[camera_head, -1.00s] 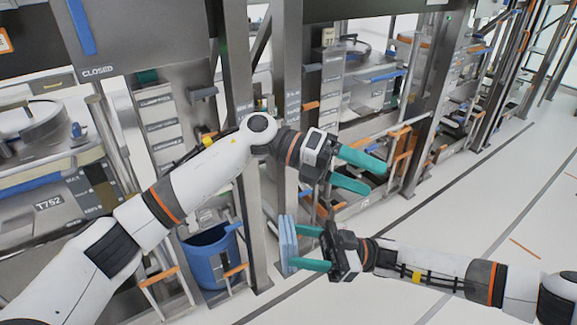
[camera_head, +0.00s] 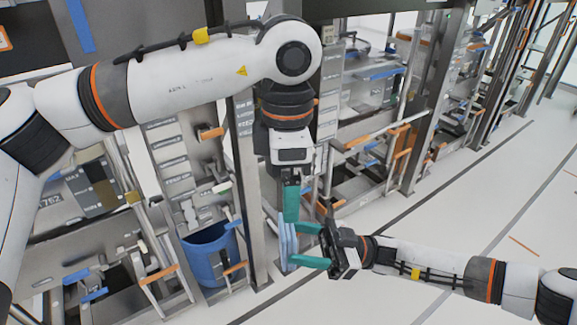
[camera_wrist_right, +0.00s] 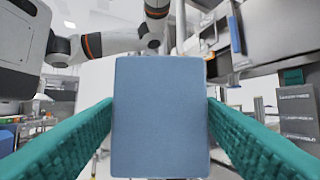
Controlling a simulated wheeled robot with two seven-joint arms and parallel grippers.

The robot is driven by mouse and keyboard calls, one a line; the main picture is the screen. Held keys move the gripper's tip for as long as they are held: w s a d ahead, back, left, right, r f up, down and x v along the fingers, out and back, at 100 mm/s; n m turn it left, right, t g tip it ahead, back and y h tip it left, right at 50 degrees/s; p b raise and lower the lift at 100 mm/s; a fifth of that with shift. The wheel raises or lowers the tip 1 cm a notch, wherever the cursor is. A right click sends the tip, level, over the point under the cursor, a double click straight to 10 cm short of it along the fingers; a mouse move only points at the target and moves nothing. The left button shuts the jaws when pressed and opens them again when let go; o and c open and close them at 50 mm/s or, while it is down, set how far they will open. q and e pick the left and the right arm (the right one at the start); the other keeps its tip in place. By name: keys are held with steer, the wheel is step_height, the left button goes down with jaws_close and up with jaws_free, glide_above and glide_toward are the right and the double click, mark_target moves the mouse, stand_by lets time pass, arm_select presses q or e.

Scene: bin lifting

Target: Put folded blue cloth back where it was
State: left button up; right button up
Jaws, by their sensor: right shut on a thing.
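The folded blue cloth (camera_head: 286,250) is a thin upright slab near the lower middle of the head view. My right gripper (camera_head: 303,245) is shut on it, with teal fingers coming from the right. In the right wrist view the cloth (camera_wrist_right: 160,115) is a flat blue rectangle between the two teal fingers. My left gripper (camera_head: 291,205) points down just above and behind the cloth. Its teal fingers overlap in the head view, so its opening is unclear, as is whether it touches the cloth.
A blue bin (camera_head: 208,262) stands on the left below the metal rack, near a steel post (camera_head: 250,190). Racks with orange-handled parts line the back. The pale floor (camera_head: 440,225) on the right is open.

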mark_target(288, 226)
arm_select(q)
step_height(288, 226, down, 9)
steer(key=shift+f, duration=0.1)
stand_by(0.4)
steer(key=c, duration=1.1)
steer(key=shift+o, duration=0.2)
arm_select(e)
steer(key=o, duration=1)
steer(key=shift+c, duration=0.2)
